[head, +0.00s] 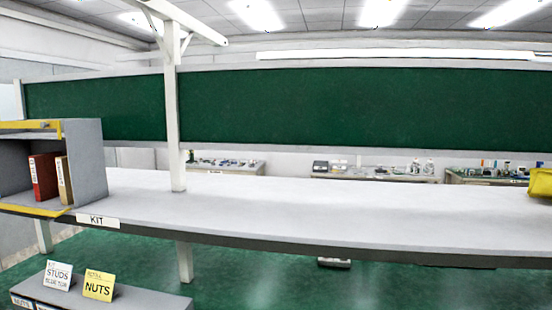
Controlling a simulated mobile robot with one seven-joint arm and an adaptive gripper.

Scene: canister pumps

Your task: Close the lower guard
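A grey open-fronted shelf box (88,160) stands at the left end of the long white bench. A yellow bar (30,125) runs along its upper front edge. A second yellow bar (35,209) lies low at its front, by the bench edge, and looks like the lower guard. I cannot tell from here whether it is open or closed. A red binder (43,177) and a tan binder (64,180) stand upright inside the box. The box's left part is cut off by the picture edge. My gripper is not in view.
The white bench top (330,205) is mostly clear. A white post (174,110) rises from it right of the box. A yellow object (541,183) sits at the far right. A low grey unit (130,300) with label cards stands at the lower left.

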